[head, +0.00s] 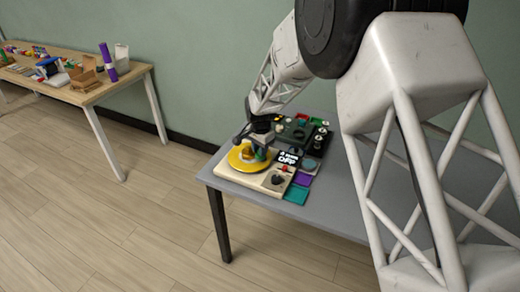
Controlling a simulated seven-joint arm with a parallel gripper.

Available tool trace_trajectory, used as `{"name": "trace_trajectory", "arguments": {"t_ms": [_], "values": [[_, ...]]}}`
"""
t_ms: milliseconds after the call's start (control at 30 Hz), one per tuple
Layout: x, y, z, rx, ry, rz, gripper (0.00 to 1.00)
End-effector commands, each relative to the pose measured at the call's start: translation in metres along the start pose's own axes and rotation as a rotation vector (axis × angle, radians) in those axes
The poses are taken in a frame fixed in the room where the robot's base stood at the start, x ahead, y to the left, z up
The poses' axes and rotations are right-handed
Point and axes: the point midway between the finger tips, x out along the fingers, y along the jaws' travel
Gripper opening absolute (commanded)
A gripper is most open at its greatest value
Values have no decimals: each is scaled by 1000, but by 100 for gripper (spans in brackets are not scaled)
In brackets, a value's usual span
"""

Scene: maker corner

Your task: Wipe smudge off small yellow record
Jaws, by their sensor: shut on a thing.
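The small yellow record (238,162) lies on a cream record player at the left end of the grey table. My gripper (260,147) is over the record's right part, pointing down. It is shut on a small dark greenish thing (261,155), low over or touching the record; I cannot tell which. An orange patch shows near the record's middle, partly behind the gripper. A smudge on the record cannot be made out at this size.
The record player (227,173) stands on the grey table (334,209). Purple and teal squares (296,194) lie right of it, with dark gear behind. The table front is clear. A wooden table (75,95) with boxes stands far left.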

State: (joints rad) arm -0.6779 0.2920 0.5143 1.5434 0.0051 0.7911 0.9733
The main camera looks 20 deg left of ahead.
Motion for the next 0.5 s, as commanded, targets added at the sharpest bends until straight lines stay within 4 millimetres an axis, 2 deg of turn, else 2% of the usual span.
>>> {"name": "trace_trajectory", "arguments": {"t_ms": [500], "values": [[1, 28, -9, 2, 0, 0, 5]]}}
